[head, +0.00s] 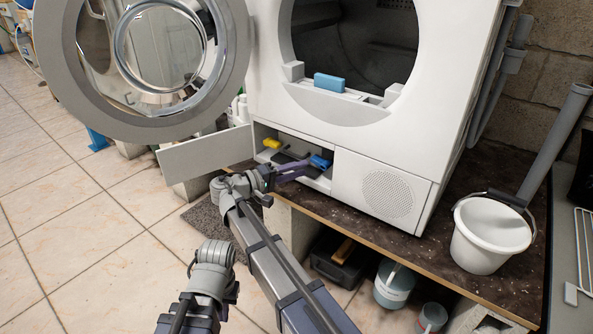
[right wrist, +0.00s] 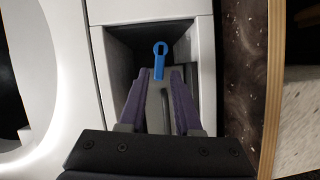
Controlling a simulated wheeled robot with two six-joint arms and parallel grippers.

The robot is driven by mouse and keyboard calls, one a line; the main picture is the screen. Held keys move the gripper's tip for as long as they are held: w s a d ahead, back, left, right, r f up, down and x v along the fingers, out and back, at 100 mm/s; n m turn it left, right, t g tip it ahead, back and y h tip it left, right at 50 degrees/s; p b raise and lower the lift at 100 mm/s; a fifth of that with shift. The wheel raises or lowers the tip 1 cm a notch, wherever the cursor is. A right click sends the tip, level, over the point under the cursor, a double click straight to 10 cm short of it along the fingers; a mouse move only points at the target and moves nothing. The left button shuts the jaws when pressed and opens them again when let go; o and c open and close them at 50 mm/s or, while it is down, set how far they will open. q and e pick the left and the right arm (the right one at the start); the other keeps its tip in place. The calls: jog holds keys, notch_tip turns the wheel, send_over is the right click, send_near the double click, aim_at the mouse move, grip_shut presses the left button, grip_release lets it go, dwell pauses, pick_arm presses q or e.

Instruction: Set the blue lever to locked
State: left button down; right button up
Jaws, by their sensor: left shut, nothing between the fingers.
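The blue lever (head: 320,161) is inside the low open compartment (head: 260,132) of the white machine, at its right side. In the right wrist view the lever (right wrist: 160,60) points away from me, with a ringed end. My right gripper (head: 290,172) reaches into the compartment. Its purple fingers (right wrist: 160,80) are apart, and the lever's near end lines up between their tips; I cannot tell if they touch it. My left gripper (head: 212,265) is low in the head view, away from the machine; its fingers are hard to make out. No lock marking is readable.
A yellow lever (head: 271,143) sits left in the compartment. Its flap (head: 203,156) hangs open to the left, below the big round door (head: 60,70). A blue block (head: 329,83) lies on the drum sill. A white bucket (head: 488,240) stands on the plinth at right.

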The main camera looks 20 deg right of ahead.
aim_at(319, 161)
jog(key=shift+a, duration=0.1)
jog(key=shift+o, duration=0.8)
jog(key=o, duration=0.6)
jog(key=m+y+p, duration=0.1)
jog(key=p, duration=0.1)
jog(key=s+d+r+m+t+y+p, duration=0.1)
jog(key=m+p, duration=0.1)
jog(key=s+r+m+t+p, duration=0.1)
jog(key=m+p, duration=0.1)
jog(key=shift+s+d+r+y, duration=0.1)
jog(key=shift+d+r+y, duration=0.15)
jog(key=shift+d+y, duration=0.15)
jog(key=shift+o, duration=0.6)
jog(key=m+y+p, duration=0.1)
jog(key=m, duration=0.1)
jog(key=s+m+t+p, duration=0.1)
jog(key=r+m+y+p, duration=0.1)
jog(key=m, duration=0.1)
jog(key=shift+s+a+r+m+t+y+p, duration=0.1)
jog(key=shift+s+a+m+t+y+p, duration=0.05)
jog(key=shift+m+t+y+p, duration=0.15)
jog(key=w+d+f, duration=0.1)
jog(key=w+d+f+m+b, duration=0.1)
jog(key=w+d, duration=0.1)
jog(key=w+d+f+m+y+b, duration=0.1)
jog(key=d, duration=0.1)
jog(key=shift+w+t, duration=0.3)
jog(key=shift+t, duration=0.1)
jog(key=shift+r, duration=0.1)
